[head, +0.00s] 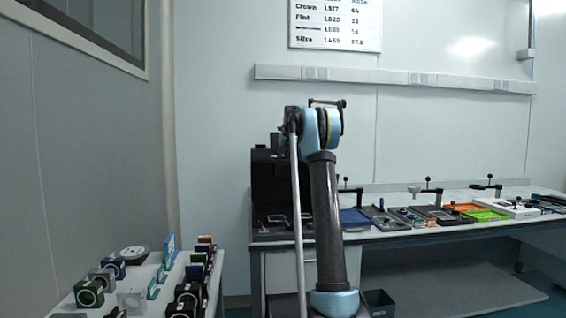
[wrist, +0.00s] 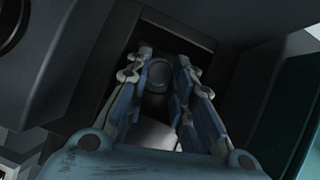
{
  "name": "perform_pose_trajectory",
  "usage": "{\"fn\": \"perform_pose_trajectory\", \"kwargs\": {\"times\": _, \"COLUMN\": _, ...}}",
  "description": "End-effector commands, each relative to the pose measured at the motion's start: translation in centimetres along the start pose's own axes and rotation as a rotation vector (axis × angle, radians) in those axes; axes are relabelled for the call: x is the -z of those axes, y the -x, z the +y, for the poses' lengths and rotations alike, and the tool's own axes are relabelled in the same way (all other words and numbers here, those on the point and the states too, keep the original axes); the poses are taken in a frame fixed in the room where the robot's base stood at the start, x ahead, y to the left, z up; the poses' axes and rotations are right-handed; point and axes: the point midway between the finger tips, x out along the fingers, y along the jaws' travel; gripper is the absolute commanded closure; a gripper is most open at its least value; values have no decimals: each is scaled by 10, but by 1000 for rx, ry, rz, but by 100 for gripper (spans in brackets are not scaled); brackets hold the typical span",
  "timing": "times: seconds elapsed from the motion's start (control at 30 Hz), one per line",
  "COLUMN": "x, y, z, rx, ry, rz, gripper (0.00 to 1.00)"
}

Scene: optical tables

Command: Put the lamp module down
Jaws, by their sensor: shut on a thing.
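In the wrist view, my gripper (wrist: 163,68) has its two blue-and-grey fingers on either side of a dark, round-ended piece, which I take for the lamp module (wrist: 158,76). A pale patch shows further back between the fingers. The held piece is inside or just over a dark, box-like recess (wrist: 118,62) with walls on both sides. I cannot tell whether it touches the bottom. In the head view my arm hides the gripper and the module, in front of a tall dark housing (head: 268,185) on the back bench.
The back bench (head: 400,236) carries a blue tray (head: 354,220), an orange tray (head: 462,207), a green tray (head: 484,215) and small stands. A side table (head: 142,278) at lower left holds several optical mounts. A dark bin (head: 378,303) stands below the bench.

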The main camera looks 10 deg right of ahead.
Motion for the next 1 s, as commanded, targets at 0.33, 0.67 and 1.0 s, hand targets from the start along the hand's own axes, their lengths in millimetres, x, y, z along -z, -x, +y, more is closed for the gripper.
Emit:
{"fn": "perform_pose_trajectory", "kwargs": {"times": 0.33, "x": 0, "y": -1, "z": 0, "rx": 0, "ry": 0, "rz": 0, "gripper": 70}}
{"fn": "perform_pose_trajectory", "kwargs": {"times": 0.67, "x": 0, "y": 20, "z": 0, "rx": 0, "ry": -1, "rz": 0, "gripper": 70}}
{"fn": "perform_pose_trajectory", "kwargs": {"times": 1.0, "x": 0, "y": 84, "z": 0, "rx": 0, "ry": -1, "rz": 0, "gripper": 70}}
